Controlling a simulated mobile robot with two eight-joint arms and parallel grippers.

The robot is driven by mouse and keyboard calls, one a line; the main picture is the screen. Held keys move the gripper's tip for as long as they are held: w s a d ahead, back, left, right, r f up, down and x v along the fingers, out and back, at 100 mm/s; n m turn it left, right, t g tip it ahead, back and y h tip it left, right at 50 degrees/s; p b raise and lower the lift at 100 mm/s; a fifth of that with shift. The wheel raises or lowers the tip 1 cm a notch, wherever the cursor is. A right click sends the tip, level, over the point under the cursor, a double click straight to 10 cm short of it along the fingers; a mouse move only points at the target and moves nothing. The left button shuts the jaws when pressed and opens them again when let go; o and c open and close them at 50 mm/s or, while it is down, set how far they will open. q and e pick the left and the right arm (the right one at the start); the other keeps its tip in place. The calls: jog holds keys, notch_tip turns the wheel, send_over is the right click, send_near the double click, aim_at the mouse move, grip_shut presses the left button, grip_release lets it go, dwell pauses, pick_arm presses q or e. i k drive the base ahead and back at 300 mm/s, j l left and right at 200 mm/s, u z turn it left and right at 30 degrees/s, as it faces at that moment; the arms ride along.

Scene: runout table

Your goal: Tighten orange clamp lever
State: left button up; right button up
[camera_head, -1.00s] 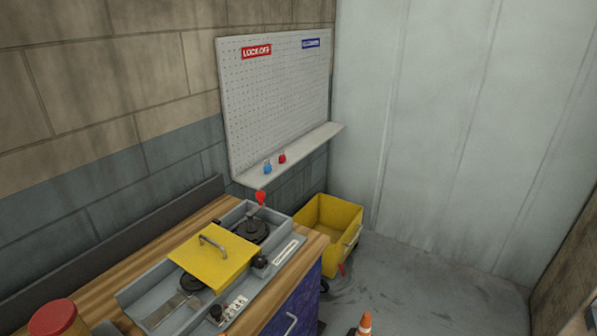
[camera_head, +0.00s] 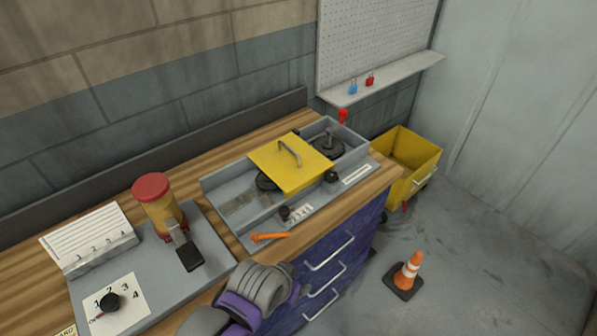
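The orange clamp lever (camera_head: 270,237) lies at the front left edge of the grey machine (camera_head: 222,183) on the wooden bench. It is a short orange bar, roughly level, beside a small dark knob (camera_head: 284,213) and a white label plate. A grey and purple part of my own arm shows at the bottom, in front of the bench and below the lever, apart from it in the picture. No gripper fingers show, so neither gripper can be seen.
A yellow guard with a handle (camera_head: 292,163) covers the machine's middle. A red-capped amber container (camera_head: 162,207) and a dial panel (camera_head: 112,304) stand at left. Blue drawers (camera_head: 330,268) are below. A yellow bin (camera_head: 412,160) and a traffic cone (camera_head: 408,270) stand on the floor at right.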

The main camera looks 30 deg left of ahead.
aim_at(256, 238)
jog(key=k+u, duration=0.15)
jog(key=u, duration=1.1)
jog(key=i+j+u, duration=0.1)
jog(key=u, duration=0.25)
